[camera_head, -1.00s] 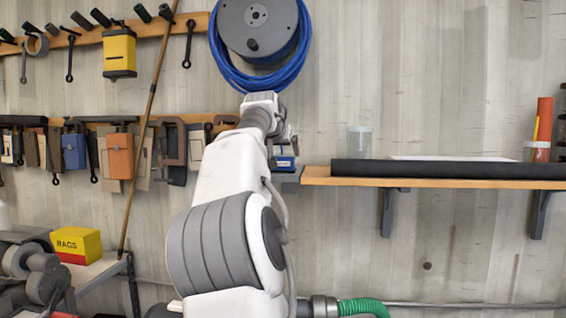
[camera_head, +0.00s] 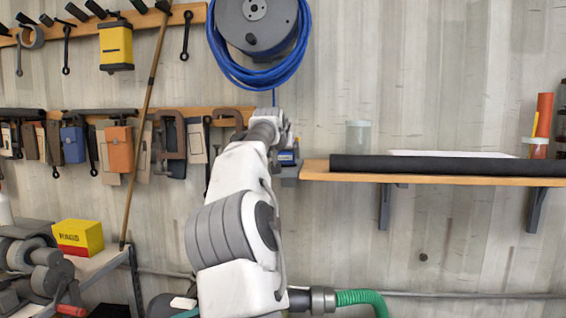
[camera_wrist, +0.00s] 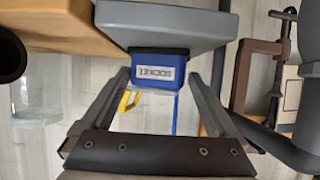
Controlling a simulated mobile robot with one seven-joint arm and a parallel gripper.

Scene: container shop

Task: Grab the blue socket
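The blue socket box (camera_wrist: 157,70), with a white label, sits on a small grey ledge (camera_wrist: 178,25) in the wrist view, which looks upside down. In the head view the blue socket box (camera_head: 287,157) shows partly beside my arm, at the left end of the wooden shelf. My gripper (camera_wrist: 157,78) is open. Its fingertips are spread on either side of the box, close to its near end. Gaps show between fingers and box, and I see no grip on it.
Clamps (camera_head: 173,137) and other tools hang on the left wall. A blue cable reel (camera_head: 256,32) hangs above my arm. A yellow rags box (camera_head: 78,237) stands lower left.

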